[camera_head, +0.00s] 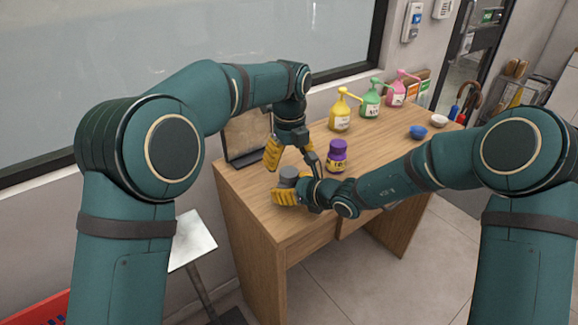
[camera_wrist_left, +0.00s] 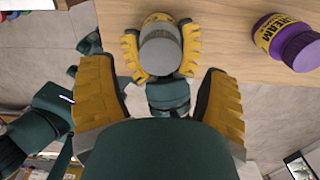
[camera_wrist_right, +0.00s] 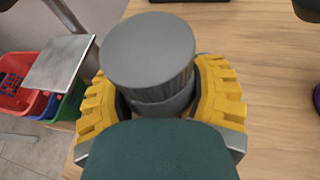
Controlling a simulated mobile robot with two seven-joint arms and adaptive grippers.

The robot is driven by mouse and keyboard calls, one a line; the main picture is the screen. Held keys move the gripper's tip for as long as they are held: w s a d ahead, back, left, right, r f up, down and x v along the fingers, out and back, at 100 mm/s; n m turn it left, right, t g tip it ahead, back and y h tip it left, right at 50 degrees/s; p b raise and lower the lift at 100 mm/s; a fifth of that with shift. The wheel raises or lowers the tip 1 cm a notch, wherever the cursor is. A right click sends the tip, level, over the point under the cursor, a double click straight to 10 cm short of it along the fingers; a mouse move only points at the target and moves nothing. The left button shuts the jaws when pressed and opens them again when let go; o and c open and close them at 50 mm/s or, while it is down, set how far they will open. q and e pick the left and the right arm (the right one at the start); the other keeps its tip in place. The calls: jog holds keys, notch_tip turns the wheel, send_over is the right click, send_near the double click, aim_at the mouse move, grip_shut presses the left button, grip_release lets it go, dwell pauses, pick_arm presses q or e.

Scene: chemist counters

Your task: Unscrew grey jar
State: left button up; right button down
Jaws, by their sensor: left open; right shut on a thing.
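The grey jar (camera_head: 289,176) stands upright near the front left of the wooden desk. My right gripper (camera_head: 286,193) is shut around its body from the front. In the right wrist view, the broad grey lid (camera_wrist_right: 148,50) sits above the yellow fingers (camera_wrist_right: 160,100), which grip either side below it. My left gripper (camera_head: 291,160) is open above the jar, pointing down. In the left wrist view, the jar (camera_wrist_left: 160,47) lies ahead, between and beyond my open left fingers (camera_wrist_left: 157,70). The lid appears on the jar. My right fingers hide much of the jar's body.
A purple jar with a yellow label (camera_head: 337,156) stands close to the right. Yellow (camera_head: 341,116), green (camera_head: 370,106) and pink (camera_head: 397,94) pump bottles stand at the back. A blue bowl (camera_head: 418,132) and a white bowl (camera_head: 439,120) are farther right. A dark-framed panel (camera_head: 246,138) stands behind the left gripper.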

aim_at(289, 171)
pick_arm(q)
jog(key=shift+r, duration=0.15)
jog(key=shift+c, duration=1)
notch_tip(289, 171, up, 3)
jog(key=m, duration=0.3)
jog(key=shift+m, duration=0.3)
jog(key=shift+f, duration=3.85)
jog(key=c, duration=1.1)
jog(key=n, duration=0.3)
jog(key=shift+n, duration=0.3)
jog(key=o, duration=1.3)
